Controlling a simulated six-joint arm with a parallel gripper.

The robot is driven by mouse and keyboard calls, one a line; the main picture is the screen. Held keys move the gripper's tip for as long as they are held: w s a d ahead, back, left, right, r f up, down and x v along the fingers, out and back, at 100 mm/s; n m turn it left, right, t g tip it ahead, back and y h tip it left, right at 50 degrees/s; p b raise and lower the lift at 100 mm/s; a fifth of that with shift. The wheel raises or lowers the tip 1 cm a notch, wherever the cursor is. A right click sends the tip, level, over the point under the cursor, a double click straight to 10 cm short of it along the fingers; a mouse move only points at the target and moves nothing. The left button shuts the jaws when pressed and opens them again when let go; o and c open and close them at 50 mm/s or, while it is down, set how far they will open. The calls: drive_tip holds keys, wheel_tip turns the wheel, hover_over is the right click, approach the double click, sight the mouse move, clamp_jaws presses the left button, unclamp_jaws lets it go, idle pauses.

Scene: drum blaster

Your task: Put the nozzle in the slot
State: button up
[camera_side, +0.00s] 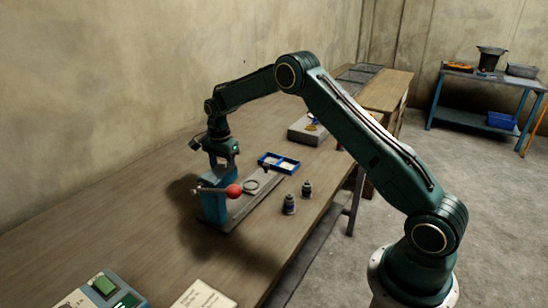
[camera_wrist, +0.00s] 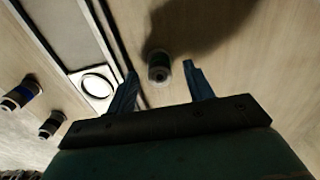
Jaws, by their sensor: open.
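My gripper (camera_side: 222,168) is open above the table, behind the teal post of the fixture in the side view. In the wrist view, a dark, round nozzle (camera_wrist: 158,68) stands on the table and appears between the two open fingertips (camera_wrist: 160,72); I cannot tell how far below them it is. The post and gripper seem to hide this nozzle in the side view. A pale plate with a round ring-shaped opening (camera_wrist: 93,85) lies left of the fingers; the ring (camera_side: 250,185) also shows on the fixture's long rail. Which place is the slot is not clear.
Two more dark nozzles (camera_side: 289,204) (camera_side: 306,188) stand right of the rail. The fixture (camera_side: 213,207) has a lever with a red ball (camera_side: 234,190). A blue tray (camera_side: 279,162) and a grey box (camera_side: 308,131) lie behind. The table's left side is clear.

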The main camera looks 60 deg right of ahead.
drive_tip(key=shift+f, duration=1.3)
drive_tip(key=c, duration=1.1)
drive_tip(key=shift+r, duration=0.1)
wheel_tip(320, 180, up, 20)
drive_tip(key=shift+a, duration=0.1)
